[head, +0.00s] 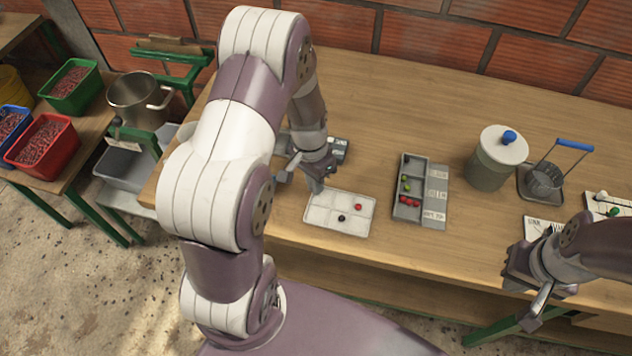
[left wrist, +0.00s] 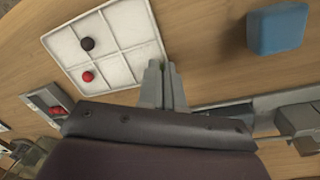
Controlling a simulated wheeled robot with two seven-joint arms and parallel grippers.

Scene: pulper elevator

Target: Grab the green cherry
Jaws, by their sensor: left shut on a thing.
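My left gripper (head: 316,188) is over the back left part of the white tray (head: 368,230). In the left wrist view its fingers (left wrist: 166,72) are close together, with a sliver of green cherry (left wrist: 172,66) showing between the tips. The rest of that cherry is hidden by the fingers. A red cherry (head: 358,207) and a dark cherry (head: 342,218) lie in separate compartments of the tray; both also show in the left wrist view, red (left wrist: 87,76) and dark (left wrist: 87,43). My right gripper (head: 537,304) hangs by the table's front right, away from the tray; its jaw gap is unclear.
A grey sorting box (head: 423,158) with labels holds red and green cherries right of the tray. A lidded jar (head: 490,165) and a blue-handled basket (head: 546,178) stand further right. A dark device (head: 338,150) sits behind my left gripper. The table (head: 400,90) is clear at the back.

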